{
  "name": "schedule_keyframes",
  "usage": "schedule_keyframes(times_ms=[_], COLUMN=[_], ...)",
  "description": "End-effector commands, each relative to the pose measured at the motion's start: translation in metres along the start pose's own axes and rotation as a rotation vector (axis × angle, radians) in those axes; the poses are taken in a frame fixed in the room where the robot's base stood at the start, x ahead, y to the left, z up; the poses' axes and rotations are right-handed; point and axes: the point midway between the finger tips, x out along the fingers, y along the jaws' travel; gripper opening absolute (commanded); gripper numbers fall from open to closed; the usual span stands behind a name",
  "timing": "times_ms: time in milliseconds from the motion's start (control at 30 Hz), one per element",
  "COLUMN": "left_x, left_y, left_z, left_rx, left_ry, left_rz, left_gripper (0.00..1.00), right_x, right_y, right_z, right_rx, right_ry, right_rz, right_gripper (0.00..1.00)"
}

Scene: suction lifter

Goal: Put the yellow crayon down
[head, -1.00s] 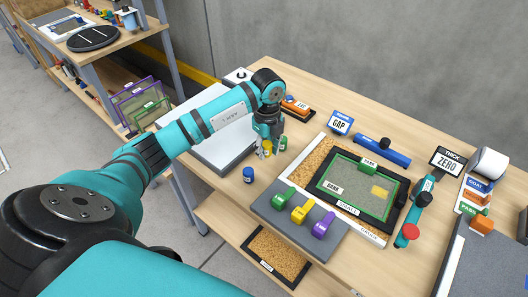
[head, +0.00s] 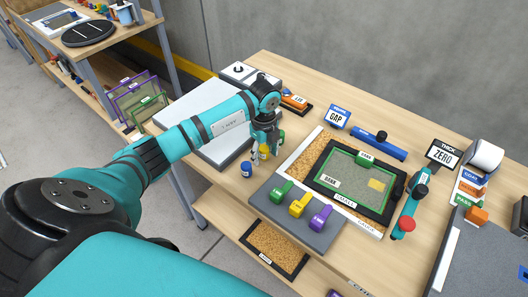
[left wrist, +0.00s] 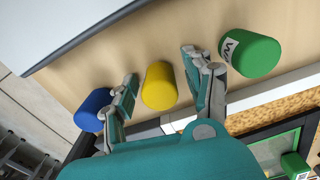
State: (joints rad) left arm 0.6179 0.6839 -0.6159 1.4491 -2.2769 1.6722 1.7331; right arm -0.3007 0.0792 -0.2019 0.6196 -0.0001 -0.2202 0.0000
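The yellow crayon, a short thick yellow cylinder (left wrist: 160,86), stands on the wooden tabletop between my left gripper's fingers. In the head view the crayon (head: 264,153) is partly hidden by the fingers. My left gripper (left wrist: 164,90) is open, with a visible gap between each finger and the crayon. In the head view the gripper (head: 264,147) points down over the table. A blue cylinder (left wrist: 92,110) is beside the left finger and a green one (left wrist: 249,53) beside the right finger. My right gripper is not in view.
A grey board (head: 296,216) with green, yellow and purple blocks lies close in front. A black-framed screen (head: 325,182) is to the right. A pale slab (head: 215,115) lies behind my arm. The neighbouring blue and green cylinders leave little side room.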

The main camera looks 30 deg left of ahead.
Motion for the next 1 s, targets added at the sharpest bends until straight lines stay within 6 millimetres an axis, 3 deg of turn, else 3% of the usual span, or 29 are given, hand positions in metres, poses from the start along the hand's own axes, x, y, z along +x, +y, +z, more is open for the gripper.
schedule_keyframes(times_ms=[300, 700, 1000], left_x=[-0.010, -0.090, -0.122], left_y=[-0.001, -0.002, 0.000], left_z=[0.001, 0.001, 0.000], left_rx=[0.000, 0.001, 0.000], left_ry=[-0.001, -0.001, 0.000], left_rz=[-0.004, -0.006, 0.000], left_gripper=[0.52, 0.52, 0.52], right_x=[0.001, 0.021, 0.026], right_y=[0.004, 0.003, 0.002], right_z=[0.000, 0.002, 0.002], right_rx=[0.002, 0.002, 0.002], right_ry=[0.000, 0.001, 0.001], right_rz=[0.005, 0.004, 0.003], right_gripper=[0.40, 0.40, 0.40])
